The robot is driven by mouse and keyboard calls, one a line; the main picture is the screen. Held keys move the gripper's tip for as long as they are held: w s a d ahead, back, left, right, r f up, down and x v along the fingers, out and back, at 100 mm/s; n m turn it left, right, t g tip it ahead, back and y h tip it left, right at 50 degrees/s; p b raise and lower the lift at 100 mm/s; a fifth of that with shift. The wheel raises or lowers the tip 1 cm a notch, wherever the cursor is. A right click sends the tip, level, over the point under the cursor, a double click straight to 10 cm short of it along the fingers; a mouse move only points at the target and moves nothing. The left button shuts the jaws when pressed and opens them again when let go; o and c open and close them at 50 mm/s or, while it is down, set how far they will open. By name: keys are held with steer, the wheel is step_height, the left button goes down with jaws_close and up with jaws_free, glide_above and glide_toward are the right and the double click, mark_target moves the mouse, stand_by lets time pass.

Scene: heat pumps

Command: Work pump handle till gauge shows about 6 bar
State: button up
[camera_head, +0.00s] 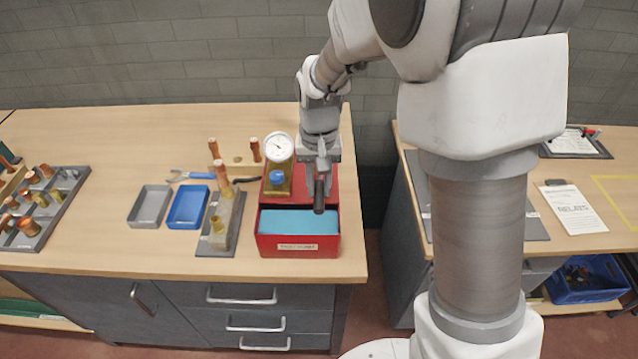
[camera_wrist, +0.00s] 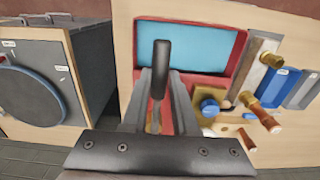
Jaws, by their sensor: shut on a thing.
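The red test pump (camera_head: 299,250) stands at the right end of the left bench, with light blue water in its open tank. Its white round gauge (camera_head: 279,146) sits on a brass block behind the tank; the needle shows but the reading is too small to tell. The dark pump handle (camera_head: 319,196) stands over the right side of the pump. My gripper (camera_head: 322,160) is shut on the handle from above. In the wrist view the black handle grip (camera_wrist: 160,66) rises between the fingertips of my gripper (camera_wrist: 160,80). The gauge face is not visible there.
Left of the pump stand a copper pipe piece on a grey plate (camera_head: 216,244), a blue tray (camera_head: 188,207), a grey tray (camera_head: 150,206) and blue-handled pliers (camera_head: 190,176). A second bench (camera_head: 600,200) with papers is at right, across a gap.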

steer(key=shift+f+b, duration=0.4)
steer(key=shift+f, duration=0.25)
stand_by(0.3)
step_height(320, 180, up, 12)
steer(key=p, duration=0.9)
stand_by(0.6)
